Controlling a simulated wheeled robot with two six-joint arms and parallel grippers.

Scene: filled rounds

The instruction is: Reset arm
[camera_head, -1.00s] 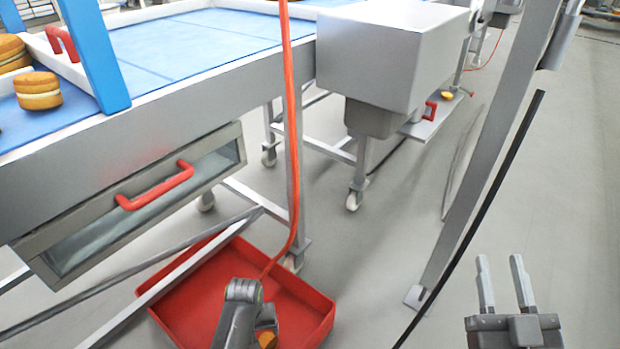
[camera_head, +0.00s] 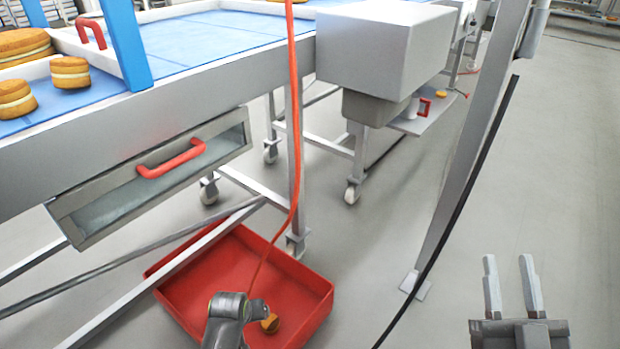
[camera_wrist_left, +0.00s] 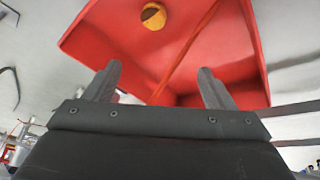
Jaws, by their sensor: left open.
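My right gripper (camera_head: 512,287) is at the bottom right of the head view, its two light fingers apart with nothing between them, over bare floor. My left arm shows at the bottom centre of the head view, above the red tray on the floor; its fingers are hidden there. In the left wrist view my left gripper (camera_wrist_left: 158,88) is open and empty, with its fingers spread in front of the red tray (camera_wrist_left: 228,52). One round filled cake (camera_wrist_left: 153,16) lies in the tray, beyond the fingers and apart from them.
The red tray (camera_head: 315,283) stands under a steel conveyor (camera_head: 190,80) with a blue belt (camera_head: 215,36). Filled rounds (camera_head: 70,73) stand on the belt. A red-handled drawer (camera_head: 150,183), a red cord (camera_head: 294,110) and a steel post (camera_head: 462,165) are near. Floor at right is clear.

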